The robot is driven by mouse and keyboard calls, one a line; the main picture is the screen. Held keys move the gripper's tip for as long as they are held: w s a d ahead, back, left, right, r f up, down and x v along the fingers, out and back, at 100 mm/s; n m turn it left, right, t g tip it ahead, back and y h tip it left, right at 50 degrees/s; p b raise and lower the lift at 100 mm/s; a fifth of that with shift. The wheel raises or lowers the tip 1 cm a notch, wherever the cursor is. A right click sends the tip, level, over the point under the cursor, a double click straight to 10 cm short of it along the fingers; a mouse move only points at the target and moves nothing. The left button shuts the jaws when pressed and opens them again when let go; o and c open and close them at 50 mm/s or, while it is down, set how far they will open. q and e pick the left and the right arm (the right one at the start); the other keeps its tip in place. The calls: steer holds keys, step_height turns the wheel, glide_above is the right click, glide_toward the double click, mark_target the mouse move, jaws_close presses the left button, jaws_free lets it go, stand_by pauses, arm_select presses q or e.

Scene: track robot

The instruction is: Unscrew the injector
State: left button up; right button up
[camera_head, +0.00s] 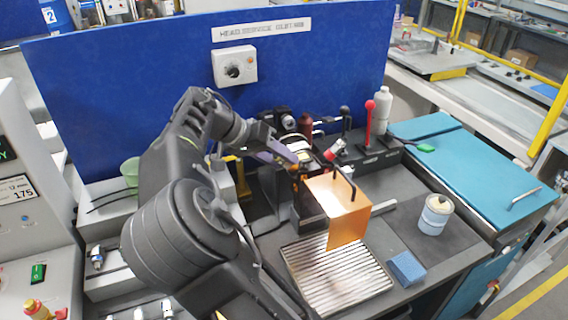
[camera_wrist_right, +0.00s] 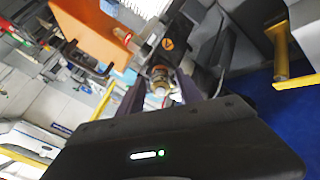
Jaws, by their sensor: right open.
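The injector (camera_wrist_right: 160,76), a small metallic and brass-coloured fitting, shows in the right wrist view at the front of a dark holder. My right gripper (camera_wrist_right: 157,92) is open, with one purple finger on each side of the injector. I cannot tell whether the fingers touch it. In the head view my right gripper (camera_head: 284,156) reaches the dark service fixture, left of the orange translucent shield (camera_head: 338,207). The injector is too small to make out there. My left gripper is not in view.
A ribbed metal tray (camera_head: 335,275) lies in front of the fixture, with a blue sponge (camera_head: 407,268) beside it. A white and blue can (camera_head: 434,215) stands on the dark mat. A red-knobbed lever (camera_head: 369,120) and white bottle (camera_head: 383,105) stand behind. The blue panel (camera_head: 150,80) closes off the back.

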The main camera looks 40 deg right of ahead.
steer(key=m+b, duration=0.3)
steer(key=m, duration=0.4)
steer(key=shift+f, duration=0.2)
steer(key=shift+m+b, duration=0.55)
steer(key=shift+m, duration=0.45)
steer(key=shift+r+m, duration=0.15)
steer(key=shift+m, duration=0.25)
